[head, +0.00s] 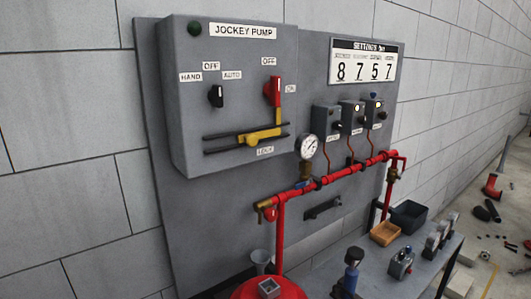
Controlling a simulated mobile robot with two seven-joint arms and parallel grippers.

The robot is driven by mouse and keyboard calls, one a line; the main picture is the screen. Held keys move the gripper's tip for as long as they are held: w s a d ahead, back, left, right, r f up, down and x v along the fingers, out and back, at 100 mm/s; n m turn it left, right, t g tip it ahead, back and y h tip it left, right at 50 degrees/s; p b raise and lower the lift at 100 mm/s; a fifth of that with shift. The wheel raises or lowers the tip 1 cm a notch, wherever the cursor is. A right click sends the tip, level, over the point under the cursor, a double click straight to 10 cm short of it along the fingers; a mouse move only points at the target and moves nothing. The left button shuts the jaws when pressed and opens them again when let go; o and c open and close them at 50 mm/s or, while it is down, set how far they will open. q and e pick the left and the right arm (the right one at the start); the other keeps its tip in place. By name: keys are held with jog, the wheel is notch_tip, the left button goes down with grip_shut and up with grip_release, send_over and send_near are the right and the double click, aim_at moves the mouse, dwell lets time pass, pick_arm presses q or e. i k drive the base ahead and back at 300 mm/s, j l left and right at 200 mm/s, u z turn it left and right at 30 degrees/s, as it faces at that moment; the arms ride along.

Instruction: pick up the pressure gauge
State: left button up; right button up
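The fitting rises from the red horizontal pipe (340,174) in front of the grey panel. The gauge's face is turned toward me, and its numbers are too small to read. Neither of my grippers is in the head view, and nothing touches the gauge.
A jockey pump box (225,95) with a red lever (274,91) juts out left of the gauge. Small switch boxes (326,120) are to its right. Below right, a grey bench (380,285) holds an orange tray (385,235), a dark bin (409,214) and several small fittings.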

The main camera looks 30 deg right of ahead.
aim_at(306, 145)
jog(key=z, duration=1.15)
